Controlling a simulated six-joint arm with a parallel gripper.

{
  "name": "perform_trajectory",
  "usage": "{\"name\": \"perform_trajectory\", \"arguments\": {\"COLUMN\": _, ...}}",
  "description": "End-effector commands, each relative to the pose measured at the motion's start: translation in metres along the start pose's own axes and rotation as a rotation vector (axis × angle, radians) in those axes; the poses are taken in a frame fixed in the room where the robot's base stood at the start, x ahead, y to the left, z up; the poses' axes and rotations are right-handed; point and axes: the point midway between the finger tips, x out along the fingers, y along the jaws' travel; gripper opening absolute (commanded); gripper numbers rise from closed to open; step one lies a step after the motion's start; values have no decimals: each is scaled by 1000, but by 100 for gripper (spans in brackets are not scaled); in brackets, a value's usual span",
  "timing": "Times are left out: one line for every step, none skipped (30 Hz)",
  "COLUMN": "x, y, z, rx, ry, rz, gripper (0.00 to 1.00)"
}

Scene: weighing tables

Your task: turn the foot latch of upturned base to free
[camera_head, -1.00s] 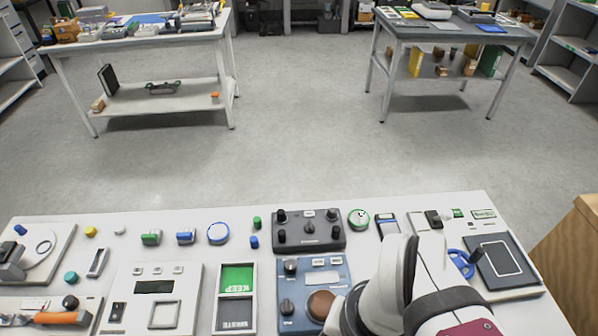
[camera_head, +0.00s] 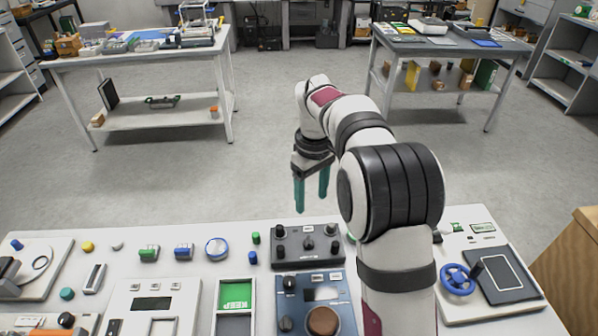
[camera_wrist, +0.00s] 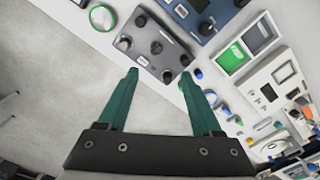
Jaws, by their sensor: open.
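The upturned base looks to be the dark grey box (camera_head: 291,254) with black knob-like feet at its corners, lying at the back edge of the near table. It also shows in the wrist view (camera_wrist: 153,42). A dark knob at its middle (camera_head: 309,244) may be the foot latch; its setting is too small to read. My gripper (camera_head: 311,200) has two green fingers pointing down, open and empty. It is above and apart from the box. In the wrist view, the fingertips (camera_wrist: 160,73) flank the box's near edge.
A blue panel (camera_head: 295,290) with a brown knob adjoins the box in front. A green-and-grey tray (camera_head: 219,310) lies to the left. My arm covers part of the table to the right, near a blue handwheel (camera_head: 457,280). The floor behind is clear.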

Motion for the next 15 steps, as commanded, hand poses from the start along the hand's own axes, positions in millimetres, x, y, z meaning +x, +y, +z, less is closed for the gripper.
{"name": "perform_trajectory", "arguments": {"x": 7, "y": 4, "z": -7, "rx": -30, "ry": -2, "rz": 3, "gripper": 66}}
{"name": "perform_trajectory", "arguments": {"x": 10, "y": 6, "z": -10, "rx": -44, "ry": -3, "rz": 5, "gripper": 66}}
{"name": "perform_trajectory", "arguments": {"x": 14, "y": 7, "z": -12, "rx": -54, "ry": -3, "rz": 7, "gripper": 66}}
{"name": "perform_trajectory", "arguments": {"x": 17, "y": 8, "z": -12, "rx": -58, "ry": -4, "rz": 7, "gripper": 66}}
{"name": "perform_trajectory", "arguments": {"x": 22, "y": 8, "z": -12, "rx": -58, "ry": -5, "rz": 6, "gripper": 66}}
{"name": "perform_trajectory", "arguments": {"x": 30, "y": 7, "z": -11, "rx": -59, "ry": -6, "rz": 6, "gripper": 66}}
{"name": "perform_trajectory", "arguments": {"x": 37, "y": 7, "z": -11, "rx": -58, "ry": -6, "rz": 5, "gripper": 66}}
{"name": "perform_trajectory", "arguments": {"x": 46, "y": 7, "z": -11, "rx": -57, "ry": -6, "rz": 5, "gripper": 66}}
{"name": "perform_trajectory", "arguments": {"x": 58, "y": 7, "z": -11, "rx": -57, "ry": -7, "rz": 5, "gripper": 66}}
{"name": "perform_trajectory", "arguments": {"x": 68, "y": 7, "z": -10, "rx": -56, "ry": -7, "rz": 4, "gripper": 66}}
{"name": "perform_trajectory", "arguments": {"x": 77, "y": 7, "z": -10, "rx": -56, "ry": -7, "rz": 4, "gripper": 66}}
{"name": "perform_trajectory", "arguments": {"x": 89, "y": 7, "z": -10, "rx": -56, "ry": -7, "rz": 5, "gripper": 66}}
{"name": "perform_trajectory", "arguments": {"x": 98, "y": 7, "z": -10, "rx": -55, "ry": -6, "rz": 4, "gripper": 66}}
{"name": "perform_trajectory", "arguments": {"x": 108, "y": 7, "z": -10, "rx": -55, "ry": -6, "rz": 4, "gripper": 66}}
{"name": "perform_trajectory", "arguments": {"x": 118, "y": 7, "z": -10, "rx": -55, "ry": -6, "rz": 5, "gripper": 66}}
